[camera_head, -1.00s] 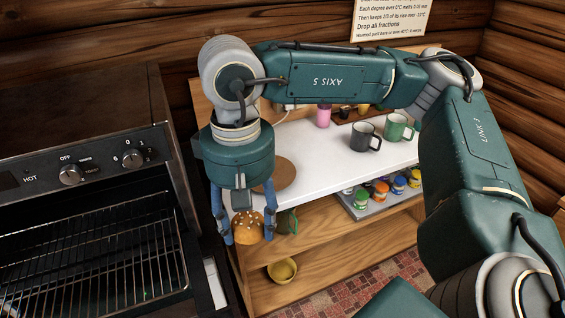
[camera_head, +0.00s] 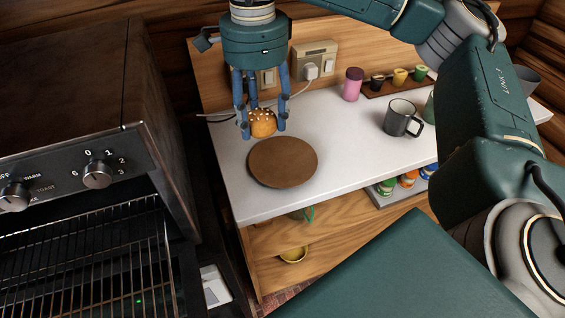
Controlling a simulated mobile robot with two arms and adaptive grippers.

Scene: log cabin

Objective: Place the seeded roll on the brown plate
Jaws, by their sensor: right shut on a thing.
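The seeded roll (camera_head: 263,123) is golden brown with pale seeds on top. My right gripper (camera_head: 263,128) is shut on it, with blue fingers around its sides. The roll appears just behind the far edge of the brown plate (camera_head: 284,165) in the picture; I cannot tell how high it is above the counter. The brown plate is round, flat and bare, and lies on the left part of the white counter (camera_head: 345,135). My left gripper is not in view.
A dark grey mug (camera_head: 402,119), a pink jar (camera_head: 352,84) and a wooden tray with small cups (camera_head: 400,77) stand right of the plate. A socket with a plug (camera_head: 314,66) is on the backboard. An oven with an open rack (camera_head: 95,250) is at left.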

